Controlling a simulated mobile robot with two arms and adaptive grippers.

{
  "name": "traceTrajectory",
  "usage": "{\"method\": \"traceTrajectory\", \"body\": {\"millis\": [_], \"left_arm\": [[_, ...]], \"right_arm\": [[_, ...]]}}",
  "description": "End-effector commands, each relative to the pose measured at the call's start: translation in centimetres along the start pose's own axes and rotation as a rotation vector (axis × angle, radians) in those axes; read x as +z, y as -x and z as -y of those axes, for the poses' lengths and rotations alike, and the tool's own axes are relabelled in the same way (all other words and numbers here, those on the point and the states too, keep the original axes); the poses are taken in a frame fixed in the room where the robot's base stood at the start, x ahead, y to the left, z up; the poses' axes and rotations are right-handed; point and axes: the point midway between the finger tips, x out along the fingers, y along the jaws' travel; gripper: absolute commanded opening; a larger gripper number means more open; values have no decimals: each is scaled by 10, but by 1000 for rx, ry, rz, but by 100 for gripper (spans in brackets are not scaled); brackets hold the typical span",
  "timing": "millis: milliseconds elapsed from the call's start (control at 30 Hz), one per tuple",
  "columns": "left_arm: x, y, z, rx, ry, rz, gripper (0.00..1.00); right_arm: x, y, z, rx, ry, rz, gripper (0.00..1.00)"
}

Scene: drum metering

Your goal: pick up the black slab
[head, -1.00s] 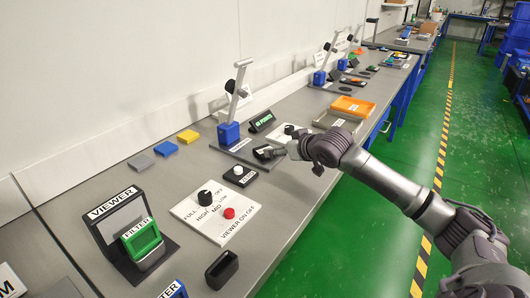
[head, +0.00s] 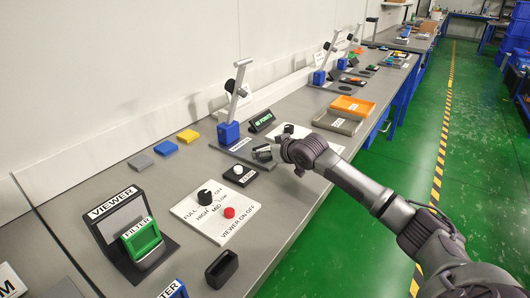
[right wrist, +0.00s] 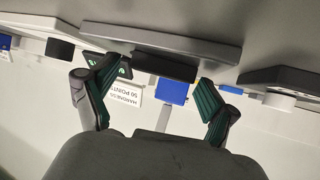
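The black slab (right wrist: 165,66) lies against the grey base plate (right wrist: 160,40) of the blue tester stand, and shows near the top middle of the right wrist view. My right gripper (right wrist: 164,80) is open, one green-padded finger on either side of the slab, with gaps left and right; it does not grip it. In the head view my right gripper (head: 263,153) is at the tester's plate in front of the blue stand (head: 229,134), and largely hides the slab there. My left gripper is not in view.
A small black box with a white knob (head: 239,175) stands close to the gripper. A green-lit display (head: 261,121) and orange and grey trays (head: 338,122) are behind. The viewer (head: 125,231) and control panel (head: 215,210) stand nearer.

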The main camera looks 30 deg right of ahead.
Motion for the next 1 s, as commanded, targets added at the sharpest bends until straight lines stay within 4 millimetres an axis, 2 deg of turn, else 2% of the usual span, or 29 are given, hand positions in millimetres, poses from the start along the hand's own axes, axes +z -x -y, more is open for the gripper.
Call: {"method": "traceTrajectory", "body": {"millis": [33,300,333,367,667,933,1000], "left_arm": [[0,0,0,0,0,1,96],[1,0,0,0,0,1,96],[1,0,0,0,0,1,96],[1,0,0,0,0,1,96],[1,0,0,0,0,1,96],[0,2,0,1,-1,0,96],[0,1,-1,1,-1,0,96]], "right_arm": [[0,0,0,0,0,0,72],[0,0,0,0,0,0,27],[0,0,0,0,0,-1,27],[0,0,0,0,0,-1,21],[-6,3,0,0,-1,-3,21],[-41,22,-1,1,0,-5,21],[-44,29,-20,7,0,-1,21]]}}
